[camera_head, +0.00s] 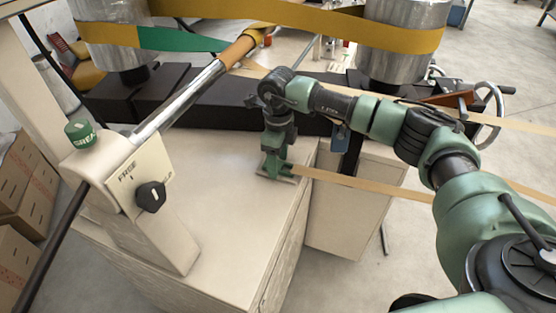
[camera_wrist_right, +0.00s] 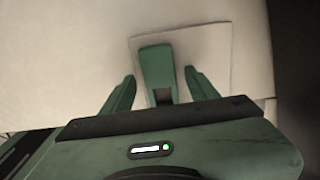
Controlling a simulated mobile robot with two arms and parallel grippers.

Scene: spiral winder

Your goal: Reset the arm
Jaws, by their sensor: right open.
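The winder's long arm is a metal rod (camera_head: 180,100) with a wooden-coloured sleeve (camera_head: 236,50) at its far end. It runs diagonally from a cream housing (camera_head: 128,170) marked FREE with a black knob (camera_head: 151,196). My right gripper (camera_head: 277,165) points down low over the cream cabinet top (camera_head: 215,225). In the right wrist view, the two fingers of my right gripper (camera_wrist_right: 159,74) stand apart on either side of a green block (camera_wrist_right: 157,66) on a pale square plate (camera_wrist_right: 215,48). Contact with the block cannot be told. My left gripper does not show.
A green knob (camera_head: 80,132) tops the housing. A tan strip (camera_head: 365,186) runs right from near my gripper. A handwheel (camera_head: 490,108) is at right. The cabinet's front top is clear.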

